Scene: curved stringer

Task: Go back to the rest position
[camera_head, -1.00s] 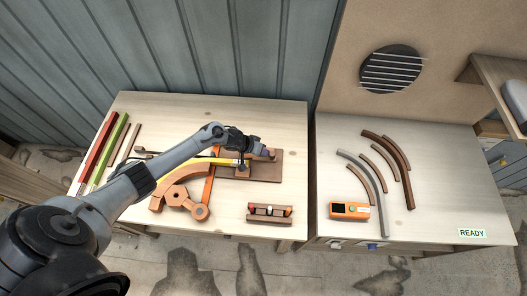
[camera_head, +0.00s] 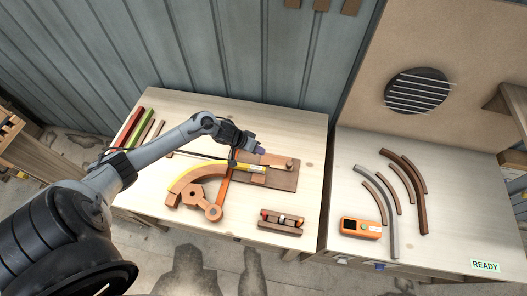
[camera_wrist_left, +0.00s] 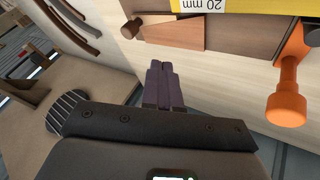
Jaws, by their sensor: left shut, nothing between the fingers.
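My left gripper (camera_head: 260,150) is shut and empty. It is at the far side of the wooden fixture (camera_head: 284,181) on the left table (camera_head: 290,120), seemingly a little above it. In the left wrist view its purple fingers (camera_wrist_left: 163,80) are together, with nothing between them. The wedge-shaped wood piece (camera_wrist_left: 160,35) and the yellow strip marked 20 mm (camera_wrist_left: 240,5) lie beyond the fingertips. The right gripper is not in view.
A curved wooden piece with a yellow strip (camera_head: 195,174) and a small rack (camera_head: 282,221) are on the left table. The right table holds curved strips (camera_head: 408,180) and an orange device (camera_head: 360,228). A corrugated wall (camera_head: 250,50) stands behind.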

